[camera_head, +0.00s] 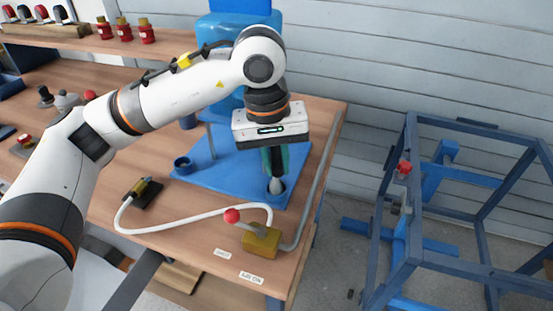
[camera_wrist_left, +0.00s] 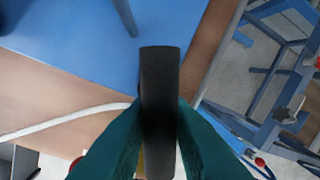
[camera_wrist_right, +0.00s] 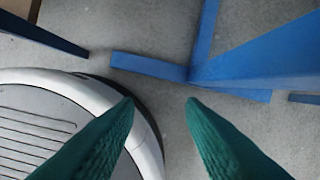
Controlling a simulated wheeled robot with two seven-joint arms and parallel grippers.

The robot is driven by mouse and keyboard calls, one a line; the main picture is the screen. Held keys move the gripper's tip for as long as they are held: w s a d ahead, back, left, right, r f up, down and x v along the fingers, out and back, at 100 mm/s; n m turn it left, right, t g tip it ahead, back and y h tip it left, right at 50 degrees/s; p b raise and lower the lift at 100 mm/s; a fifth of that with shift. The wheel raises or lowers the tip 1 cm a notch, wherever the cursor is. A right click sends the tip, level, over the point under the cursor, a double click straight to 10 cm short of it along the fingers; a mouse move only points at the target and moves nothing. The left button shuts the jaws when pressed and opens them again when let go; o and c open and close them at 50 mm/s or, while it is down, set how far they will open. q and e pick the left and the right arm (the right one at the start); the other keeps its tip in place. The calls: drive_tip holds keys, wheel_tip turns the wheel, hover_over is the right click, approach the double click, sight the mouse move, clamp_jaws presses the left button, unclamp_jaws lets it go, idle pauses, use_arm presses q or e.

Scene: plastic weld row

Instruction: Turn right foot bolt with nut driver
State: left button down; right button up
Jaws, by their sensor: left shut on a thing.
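My left gripper (camera_head: 275,158) points down over the front right corner of the blue base plate (camera_head: 225,180). It is shut on a nut driver (camera_head: 276,186), whose black handle (camera_wrist_left: 160,90) stands between the teal fingers in the left wrist view. The driver's grey lower end is down at the round right foot (camera_head: 283,185). The right foot bolt is hidden under it, so I cannot tell whether they are engaged. The left foot (camera_head: 183,166) shows as a dark round cup. My right gripper (camera_wrist_right: 160,102) is open and empty above the floor.
A white hose (camera_head: 165,228) curves along the table front to a yellow valve block (camera_head: 261,242) with a red-knobbed lever. A blue machine (camera_head: 235,30) stands behind. A blue steel frame (camera_head: 410,190) stands on the floor at right. Red jars (camera_head: 125,32) line the shelf.

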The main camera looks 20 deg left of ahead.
drive_tip(key=shift+r, duration=0.1)
use_arm(q)
drive_tip(key=shift+f, duration=0.1)
use_arm(e)
drive_tip(key=shift+w+r, duration=0.15)
drive_tip(key=shift+r, duration=0.05)
use_arm(q)
drive_tip(key=shift+f+b, duration=0.15)
drive_tip(key=shift+b, duration=0.15)
use_arm(e)
drive_tip(key=shift+r, duration=0.45)
idle(0.4)
use_arm(q)
drive_tip(key=shift+f, duration=0.1)
use_arm(e)
drive_tip(key=shift+r, duration=0.3)
idle(0.6)
use_arm(q)
drive_tip(key=shift+w+f+b, duration=0.1)
drive_tip(key=shift+b, duration=0.25)
use_arm(e)
drive_tip(key=shift+a+r, duration=0.3)
drive_tip(key=shift+r, duration=0.15)
idle(0.7)
